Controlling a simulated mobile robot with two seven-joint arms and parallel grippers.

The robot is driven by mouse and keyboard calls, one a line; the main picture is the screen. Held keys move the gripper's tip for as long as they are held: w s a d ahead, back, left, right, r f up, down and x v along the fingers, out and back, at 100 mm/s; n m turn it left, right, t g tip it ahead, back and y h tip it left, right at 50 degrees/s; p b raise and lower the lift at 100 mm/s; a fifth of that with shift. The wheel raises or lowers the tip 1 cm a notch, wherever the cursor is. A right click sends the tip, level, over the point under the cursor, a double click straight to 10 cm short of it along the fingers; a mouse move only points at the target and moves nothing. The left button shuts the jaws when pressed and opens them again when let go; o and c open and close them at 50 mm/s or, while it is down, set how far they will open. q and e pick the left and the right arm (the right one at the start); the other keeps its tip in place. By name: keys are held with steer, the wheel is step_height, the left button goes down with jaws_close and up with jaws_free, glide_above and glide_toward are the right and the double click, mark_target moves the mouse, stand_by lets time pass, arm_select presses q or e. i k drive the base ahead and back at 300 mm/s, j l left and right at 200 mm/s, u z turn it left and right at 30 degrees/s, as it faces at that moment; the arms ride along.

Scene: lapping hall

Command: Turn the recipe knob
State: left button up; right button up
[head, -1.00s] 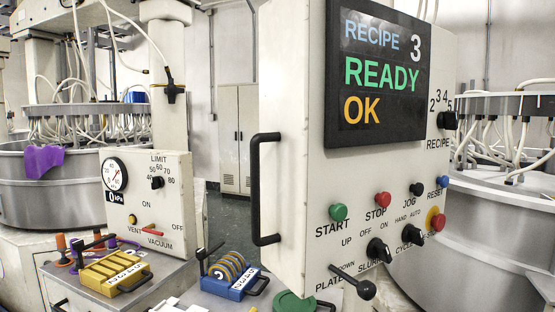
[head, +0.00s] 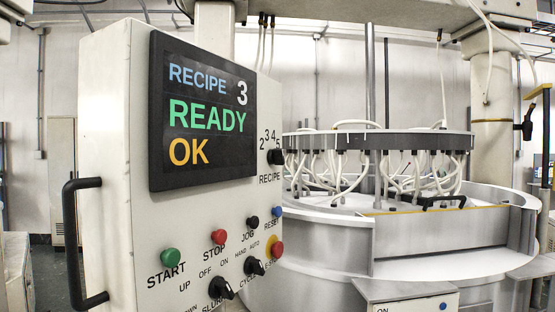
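The recipe knob (head: 276,157) is a small black knob at the right edge of the control box's front. The numbers 2, 3, 4 and 5 are printed in an arc above it, and RECIPE below it. Its exact pointer direction is too small to tell. The screen (head: 203,113) to its left reads RECIPE 3, READY, OK. The white control box (head: 112,120) stands at the left of the view. Neither of my grippers is in the head view.
Below the screen are a green START button (head: 169,257), a red STOP button (head: 218,237) and black selector knobs. A black handle (head: 72,243) sticks out on the box's left side. A large round machine (head: 330,225) with white hoses stands behind at right.

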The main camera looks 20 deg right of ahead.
mark_target(276, 157)
steer(key=l+z, duration=0.3)
steer(key=z, duration=0.15)
steer(key=i+l+z, duration=0.15)
steer(key=z, duration=0.25)
steer(key=i+l+z, duration=0.15)
steer(key=z, duration=0.3)
steer(key=i+l+z, duration=0.5)
steer(key=i+l, duration=0.4)
steer(key=i, duration=0.15)
steer(key=i+l, duration=0.3)
steer(key=i, duration=0.2)
steer(key=i+l, duration=0.35)
steer(key=i, duration=0.15)
steer(key=u, duration=3.2)
